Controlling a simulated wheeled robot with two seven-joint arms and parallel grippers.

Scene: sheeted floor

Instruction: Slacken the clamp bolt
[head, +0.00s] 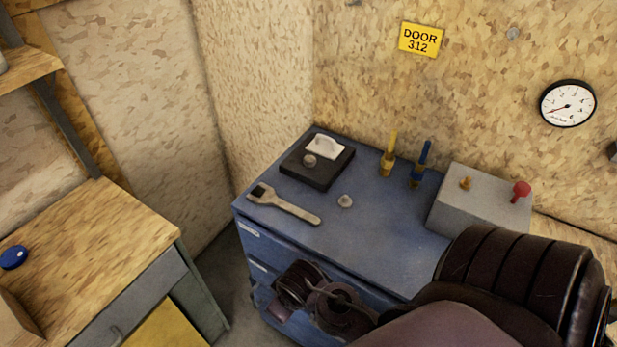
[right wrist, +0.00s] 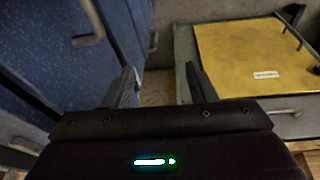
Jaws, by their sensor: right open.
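A black block (head: 332,176) lies on the blue cabinet top (head: 375,225). On it sit a pale clamp-like piece (head: 325,146) and a small round bolt head (head: 310,160); I take this as the clamp bolt, though it is too small to see its detail. A grey wrench (head: 288,206) lies flat nearby, its jaw end to the left. My right gripper (right wrist: 163,86) is open and empty in the right wrist view, in front of the cabinet and below its top. In the head view my right arm reaches in from the bottom right. My left gripper is not in view.
A grey box (head: 480,200) carries a red knob (head: 521,190). A wooden-topped bench (head: 105,245) is at left, across a floor gap.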

